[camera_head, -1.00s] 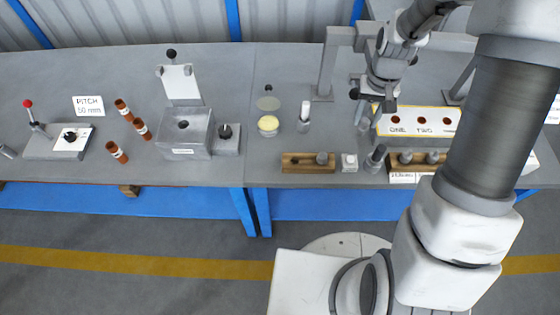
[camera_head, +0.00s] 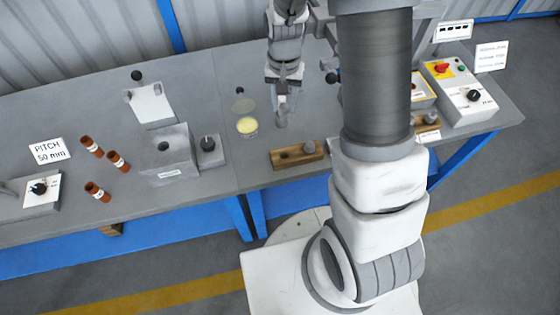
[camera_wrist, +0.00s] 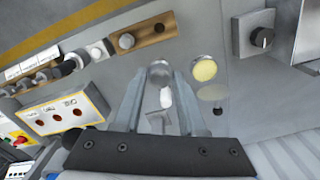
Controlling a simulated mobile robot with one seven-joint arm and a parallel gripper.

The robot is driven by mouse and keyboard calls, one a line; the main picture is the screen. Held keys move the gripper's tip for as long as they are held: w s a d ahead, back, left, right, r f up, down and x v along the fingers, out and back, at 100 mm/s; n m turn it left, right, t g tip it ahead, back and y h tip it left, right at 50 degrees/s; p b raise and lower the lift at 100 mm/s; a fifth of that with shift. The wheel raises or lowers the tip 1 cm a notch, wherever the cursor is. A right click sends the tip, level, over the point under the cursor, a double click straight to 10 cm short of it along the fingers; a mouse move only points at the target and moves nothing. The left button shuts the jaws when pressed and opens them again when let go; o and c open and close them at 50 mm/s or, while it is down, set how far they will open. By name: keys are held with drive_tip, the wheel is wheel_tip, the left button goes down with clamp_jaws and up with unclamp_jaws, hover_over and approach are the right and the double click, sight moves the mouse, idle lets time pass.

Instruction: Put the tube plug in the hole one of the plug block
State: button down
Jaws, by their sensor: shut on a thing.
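My gripper (camera_head: 284,92) is shut on a grey cylindrical piece, which looks like the tube plug (camera_wrist: 160,72). Its grey end shows between the fingertips in the wrist view, and the fingers hide part of it. In the head view the piece blends with whatever is below the gripper, so its height above the table is unclear. In the head view my arm hides most of the block.
A yellow disc (camera_head: 247,125) lies close beside the gripper. A wooden block (camera_head: 283,159) with a grey knob is in front. A control box (camera_head: 466,98) is at right.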

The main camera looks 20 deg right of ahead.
drive_tip(key=s+f+m+b, duration=0.1)
drive_tip(key=f+m+b, duration=0.2)
drive_tip(key=f+m, duration=0.1)
drive_tip(key=s+f+m+b, duration=0.1)
drive_tip(key=f+m+b, duration=0.1)
drive_tip(key=f+m, duration=0.2)
drive_tip(key=s+f+m+b, duration=0.1)
drive_tip(key=f+m+b, duration=0.2)
drive_tip(key=f+m, duration=0.2)
drive_tip(key=shift+s+a+f+b, duration=0.15)
drive_tip(key=shift+a+f, duration=0.05)
drive_tip(key=shift+f, duration=0.3)
drive_tip(key=shift+s+a+f+b, duration=0.1)
drive_tip(key=shift+a+f+b, duration=0.1)
drive_tip(key=shift+f, duration=0.3)
drive_tip(key=shift+f, duration=0.15)
drive_tip(key=shift+c, duration=2.4)
unclamp_jaws()
